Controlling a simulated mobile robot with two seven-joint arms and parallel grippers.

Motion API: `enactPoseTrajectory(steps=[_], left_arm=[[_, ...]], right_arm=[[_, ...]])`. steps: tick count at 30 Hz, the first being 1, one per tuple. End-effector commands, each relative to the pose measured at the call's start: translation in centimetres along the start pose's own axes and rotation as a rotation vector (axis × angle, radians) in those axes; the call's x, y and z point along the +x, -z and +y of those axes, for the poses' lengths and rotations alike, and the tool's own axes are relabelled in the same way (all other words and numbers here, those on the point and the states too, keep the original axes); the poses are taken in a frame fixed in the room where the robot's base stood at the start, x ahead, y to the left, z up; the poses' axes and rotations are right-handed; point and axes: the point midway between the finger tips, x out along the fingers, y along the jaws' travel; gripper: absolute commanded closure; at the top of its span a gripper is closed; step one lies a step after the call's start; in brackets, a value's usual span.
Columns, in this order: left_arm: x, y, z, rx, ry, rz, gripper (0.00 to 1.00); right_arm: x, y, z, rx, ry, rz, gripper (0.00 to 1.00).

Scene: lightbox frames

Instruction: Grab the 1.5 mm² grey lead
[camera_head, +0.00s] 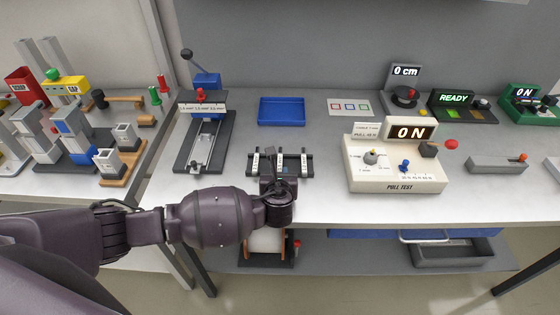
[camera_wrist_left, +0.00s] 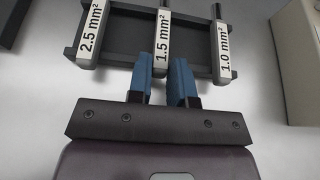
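The 1.5 mm² lead (camera_wrist_left: 162,37) is the middle one of three in a dark rack (camera_wrist_left: 120,49), with a white label and a short grey end showing at the top. The 2.5 mm² lead (camera_wrist_left: 90,35) is to its left and the 1.0 mm² lead (camera_wrist_left: 223,45) to its right. My left gripper (camera_wrist_left: 166,72) has blue fingertips and is open, with a gap between them. The fingertips are at the near end of the 1.5 mm² lead; contact cannot be told. In the head view my left gripper (camera_head: 274,183) partly covers the rack (camera_head: 282,155). My right gripper is not in view.
A wire-stand device (camera_head: 204,130) stands to the left. The bench (camera_head: 230,188) has bare room around the rack.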

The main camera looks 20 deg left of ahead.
Motion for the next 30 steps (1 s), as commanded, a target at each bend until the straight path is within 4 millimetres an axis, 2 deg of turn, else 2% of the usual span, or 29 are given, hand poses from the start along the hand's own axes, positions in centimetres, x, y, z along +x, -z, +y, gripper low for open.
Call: enactPoseTrajectory(steps=[1, 3, 4, 12, 17, 23, 30], left_arm=[[0.0, 0.0, 0.0, 0.0, 0.0, 0.0, 0.88], [0.0, 0.0, 0.0, 0.0, 0.0, 0.0, 0.99], [0.0, 0.0, 0.0, 0.0, 0.0, 0.0, 1.0], [-0.1, -0.1, 0.0, 0.0, 0.0, 0.0, 1.0], [-0.6, -1.4, -0.1, -0.002, 0.002, -0.001, 1.0], [-2.1, -5.2, 0.0, -0.003, 0.002, -0.004, 1.0], [-4.5, -11.0, 0.0, -0.002, 0.003, -0.004, 1.0]], right_arm=[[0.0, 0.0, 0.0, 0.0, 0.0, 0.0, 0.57], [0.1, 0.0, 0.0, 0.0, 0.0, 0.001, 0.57], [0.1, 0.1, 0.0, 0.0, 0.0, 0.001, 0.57], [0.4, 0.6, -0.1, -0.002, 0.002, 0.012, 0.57], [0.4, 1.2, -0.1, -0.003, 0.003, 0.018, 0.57], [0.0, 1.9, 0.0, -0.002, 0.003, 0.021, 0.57], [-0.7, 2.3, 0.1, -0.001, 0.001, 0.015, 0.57]])
